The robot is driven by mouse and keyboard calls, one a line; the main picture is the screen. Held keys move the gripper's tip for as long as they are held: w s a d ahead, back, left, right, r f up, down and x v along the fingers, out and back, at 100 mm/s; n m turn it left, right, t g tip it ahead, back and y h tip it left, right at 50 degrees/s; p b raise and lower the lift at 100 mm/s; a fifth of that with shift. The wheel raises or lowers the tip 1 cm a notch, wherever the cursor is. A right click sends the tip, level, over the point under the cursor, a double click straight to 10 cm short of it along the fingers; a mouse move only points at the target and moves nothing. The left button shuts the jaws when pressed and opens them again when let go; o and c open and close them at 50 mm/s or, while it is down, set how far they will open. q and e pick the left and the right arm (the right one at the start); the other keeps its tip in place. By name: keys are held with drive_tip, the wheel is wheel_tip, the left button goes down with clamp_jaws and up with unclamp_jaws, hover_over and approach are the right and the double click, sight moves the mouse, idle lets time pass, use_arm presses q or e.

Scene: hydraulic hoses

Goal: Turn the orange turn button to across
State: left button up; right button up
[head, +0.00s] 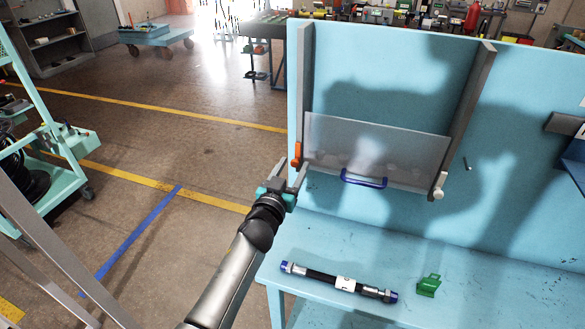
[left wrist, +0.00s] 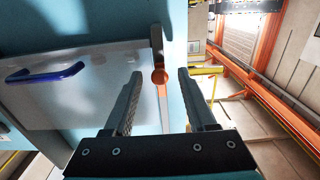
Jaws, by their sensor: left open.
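The orange turn button (head: 297,154) sits on the left upright post, at the left edge of a clear panel (head: 350,148). It looks lengthwise along the post, roughly upright. In the left wrist view its round orange knob (left wrist: 160,77) shows between the fingertips, with a narrower orange part below it. My left gripper (head: 293,168) is open, just in front of and slightly below the button. The fingers stand on either side of the knob in the wrist view; I cannot tell whether they touch it. My right gripper is not in view.
The panel has a blue handle (head: 364,180) and a white turn button (head: 438,186) at its right. On the blue bench (head: 440,262) lie a black hose (head: 330,279) and a green part (head: 428,286). Open floor lies left of the bench.

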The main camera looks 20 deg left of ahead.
use_arm(q)
drive_tip(key=shift+w, duration=0.15)
clamp_jaws()
idle(0.4)
